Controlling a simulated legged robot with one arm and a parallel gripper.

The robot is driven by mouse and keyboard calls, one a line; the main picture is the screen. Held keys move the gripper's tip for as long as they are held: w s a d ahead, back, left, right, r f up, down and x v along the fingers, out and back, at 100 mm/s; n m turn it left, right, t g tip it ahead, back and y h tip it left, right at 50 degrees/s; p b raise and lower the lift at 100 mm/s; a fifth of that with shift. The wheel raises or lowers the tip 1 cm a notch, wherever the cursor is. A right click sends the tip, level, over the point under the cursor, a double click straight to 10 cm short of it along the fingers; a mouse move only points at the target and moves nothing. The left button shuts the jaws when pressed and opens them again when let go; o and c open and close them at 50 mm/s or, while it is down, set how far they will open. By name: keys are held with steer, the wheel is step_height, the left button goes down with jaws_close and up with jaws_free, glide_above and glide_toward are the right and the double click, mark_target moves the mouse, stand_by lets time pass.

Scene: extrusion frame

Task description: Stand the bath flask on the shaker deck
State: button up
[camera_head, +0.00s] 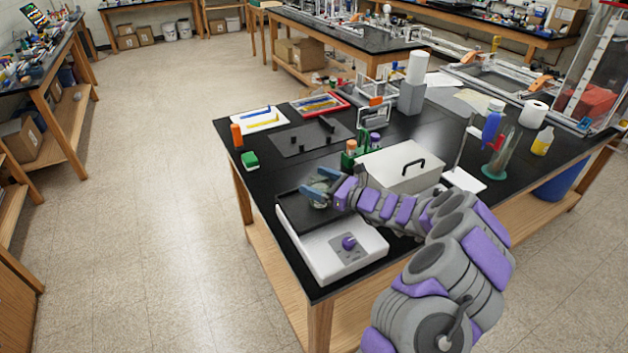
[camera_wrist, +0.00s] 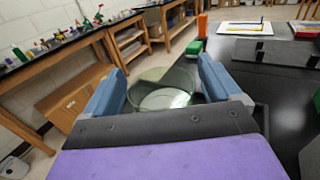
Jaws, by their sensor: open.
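The shaker is a white box (camera_head: 345,255) with a purple knob and a black deck (camera_head: 290,207) at the front left of the black bench. My gripper (camera_head: 320,187) is over the deck, its blue fingers spread apart. The clear glass flask (camera_wrist: 165,92) lies between the open fingers in the wrist view. In the head view only a little of the flask (camera_head: 318,204) shows below the fingers, at the deck. It appears to rest on the deck, though its contact is mostly hidden. The wrist view also shows my gripper (camera_wrist: 160,85) from behind.
Behind the shaker are a tube rack (camera_head: 350,155), a dark plate (camera_head: 308,138) and a green block (camera_head: 250,160). The bench's left edge is close to the shaker.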

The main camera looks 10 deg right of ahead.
steer(key=p+v, duration=0.2)
steer(key=v, duration=0.9)
steer(key=s+a+r+n+g+y, duration=0.1)
steer(key=s+a+r+n+g, duration=0.25)
steer(key=a, duration=0.35)
steer(key=s+a+r+n+g+y, duration=0.2)
steer(key=s+a+r+n+g, duration=0.1)
steer(key=a+r+n, duration=0.25)
steer(key=s+a+r+n+g+h, duration=0.3)
steer(key=s+a+n+g, duration=0.6)
steer(key=s, duration=0.6)
steer(key=s+d+f+n+h, duration=0.15)
steer(key=s+n+h, duration=0.4)
steer(key=s, duration=0.65)
steer(key=s+d+f+n+t+h, duration=0.1)
steer(key=s+d+f+n+h, duration=0.1)
steer(key=s+d+h, duration=0.6)
steer(key=s+d+n, duration=0.1)
steer(key=s+d, duration=0.2)
steer(key=shift+s+d+f+t, duration=0.25)
steer(key=shift+d+f+t, duration=0.05)
steer(key=shift+d+t, duration=0.1)
